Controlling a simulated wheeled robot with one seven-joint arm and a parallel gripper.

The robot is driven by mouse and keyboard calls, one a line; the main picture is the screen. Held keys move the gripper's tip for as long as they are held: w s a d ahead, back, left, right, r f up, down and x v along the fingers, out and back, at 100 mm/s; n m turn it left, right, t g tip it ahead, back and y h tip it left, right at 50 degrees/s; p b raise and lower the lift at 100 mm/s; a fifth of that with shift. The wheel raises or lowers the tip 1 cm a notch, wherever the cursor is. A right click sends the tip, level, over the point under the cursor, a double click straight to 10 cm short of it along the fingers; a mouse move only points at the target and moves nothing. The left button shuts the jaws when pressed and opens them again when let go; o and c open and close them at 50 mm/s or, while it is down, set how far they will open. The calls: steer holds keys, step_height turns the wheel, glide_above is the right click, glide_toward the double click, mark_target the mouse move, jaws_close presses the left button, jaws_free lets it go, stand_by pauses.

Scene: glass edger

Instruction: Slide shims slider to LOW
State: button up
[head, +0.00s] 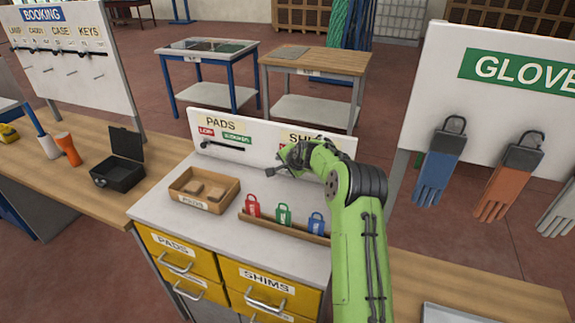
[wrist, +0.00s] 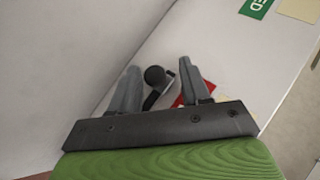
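The SHIMS sign (head: 301,138) is on the white upright panel (head: 262,127), partly hidden by my arm. My gripper (head: 282,166) is at the panel below this sign. In the wrist view my gripper (wrist: 160,78) is open, with one grey finger on each side of the shims slider's round black knob (wrist: 154,75). Gaps show between knob and fingers. A red label (wrist: 181,100) lies behind the right finger, close to the knob, its text hidden. A green label ending in "ED" (wrist: 256,7) is farther off at top right. The head view hides the shims slider.
The pads slider (head: 222,146) is on the same panel to the left, its knob near the red LOW label (head: 206,132).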

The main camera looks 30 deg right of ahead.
steer(key=shift+o, duration=0.2)
steer(key=shift+d, duration=0.15)
steer(key=shift+s, duration=0.2)
steer(key=b+v, duration=0.1)
steer(key=v, duration=1.4)
steer(key=shift+r+b, duration=0.3)
steer(key=shift+b, duration=0.05)
steer(key=shift+s, duration=0.1)
steer(key=s+a+r+n+g, duration=0.1)
steer(key=s+a+r+n, duration=0.25)
steer(key=s+a, duration=0.45)
steer(key=s+a+r+n+g, duration=0.2)
steer(key=s+a+n, duration=0.3)
steer(key=s+a, duration=0.3)
steer(key=s+a+f+n, duration=0.2)
steer(key=s+n, duration=0.1)
steer(key=s, duration=0.6)
steer(key=s+a+f+n+g, duration=0.1)
steer(key=s+a+f+n, duration=0.1)
steer(key=s, duration=0.8)
steer(key=shift+a+n+y, duration=0.15)
steer(key=shift+n+y, duration=0.15)
steer(key=shift+n, duration=0.15)
